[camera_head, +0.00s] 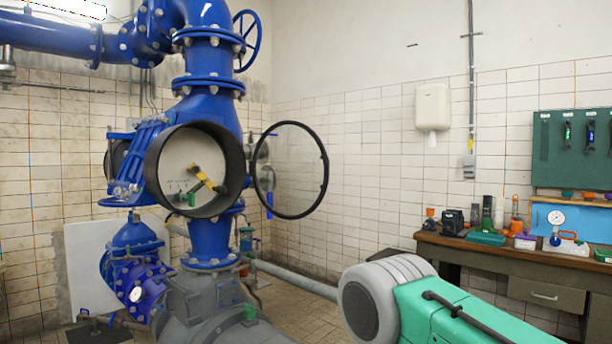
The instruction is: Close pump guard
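The pump guard (325,170) is a round clear disc with a black rim. It stands swung open to the right of a short, dark round housing (155,170) on the blue pump pipework. The housing's open front shows a pale face with a yellow and black lever-like part (204,179) and a small green piece low down. A gap shows between most of the guard's rim and the housing; its hinge is hard to make out. Neither of my grippers is in view.
Blue pipes (210,100) rise behind the housing, with a blue handwheel (247,40) above. A wooden workbench (480,248) with tools stands at the right. A white tiled wall is behind the guard.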

